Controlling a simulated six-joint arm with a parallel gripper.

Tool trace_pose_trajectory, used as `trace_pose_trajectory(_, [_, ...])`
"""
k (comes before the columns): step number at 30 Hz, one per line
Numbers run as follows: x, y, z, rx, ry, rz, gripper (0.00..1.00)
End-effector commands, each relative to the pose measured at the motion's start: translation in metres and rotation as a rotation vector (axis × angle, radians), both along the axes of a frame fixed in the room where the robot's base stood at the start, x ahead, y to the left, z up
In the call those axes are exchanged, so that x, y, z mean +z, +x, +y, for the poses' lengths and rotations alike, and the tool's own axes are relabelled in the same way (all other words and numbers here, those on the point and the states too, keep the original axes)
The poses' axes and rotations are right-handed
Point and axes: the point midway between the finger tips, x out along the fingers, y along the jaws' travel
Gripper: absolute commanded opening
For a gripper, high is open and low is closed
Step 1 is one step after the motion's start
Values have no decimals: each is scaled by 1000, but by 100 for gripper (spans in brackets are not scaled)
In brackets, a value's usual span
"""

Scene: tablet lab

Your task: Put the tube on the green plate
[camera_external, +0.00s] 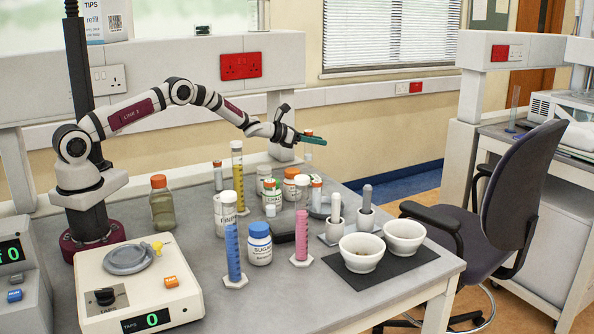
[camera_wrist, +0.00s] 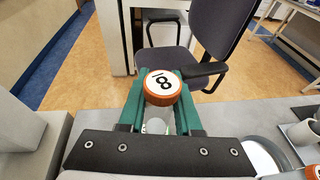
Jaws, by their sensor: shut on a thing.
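My gripper (camera_external: 316,140), with dark green fingers, is shut on a tube (camera_wrist: 163,87) and holds it up above the back right part of the bench. In the wrist view the tube's orange cap with a white numbered top faces the camera between the fingers (camera_wrist: 155,105). Its pale body shows only partly below the cap. In the external view the small orange cap (camera_external: 309,132) shows just above the fingers. I cannot make out a green plate in either view.
Several orange-capped bottles stand below my gripper, including a white one (camera_external: 290,184). A yellow cylinder (camera_external: 237,170), blue cylinder (camera_external: 233,250) and pink cylinder (camera_external: 301,235) stand nearby. White mortars (camera_external: 361,262) sit on a dark mat at right. A balance (camera_external: 140,285) fills the front left.

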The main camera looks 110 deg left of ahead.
Motion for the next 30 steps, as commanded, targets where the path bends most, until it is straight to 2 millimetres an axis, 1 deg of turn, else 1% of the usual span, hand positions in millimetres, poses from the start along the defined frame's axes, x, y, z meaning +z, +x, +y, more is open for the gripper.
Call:
trace_pose_trajectory(4, [-41, 0, -1, 0, -3, 2, 0])
trace_pose_trajectory(7, [-58, 0, 0, 1, -1, 2, 0])
trace_pose_trajectory(9, [-63, 0, 0, 1, 0, 2, 0])
trace_pose_trajectory(18, [-65, 0, 0, 1, 0, 2, 0])
trace_pose_trajectory(19, [-66, 0, 0, 1, 0, 2, 34])
trace_pose_trajectory(23, [-65, 0, 0, 1, 0, 2, 58])
trace_pose_trajectory(24, [-65, 0, 0, 1, 0, 2, 63])
trace_pose_trajectory(30, [-65, 0, 0, 1, 0, 2, 63])
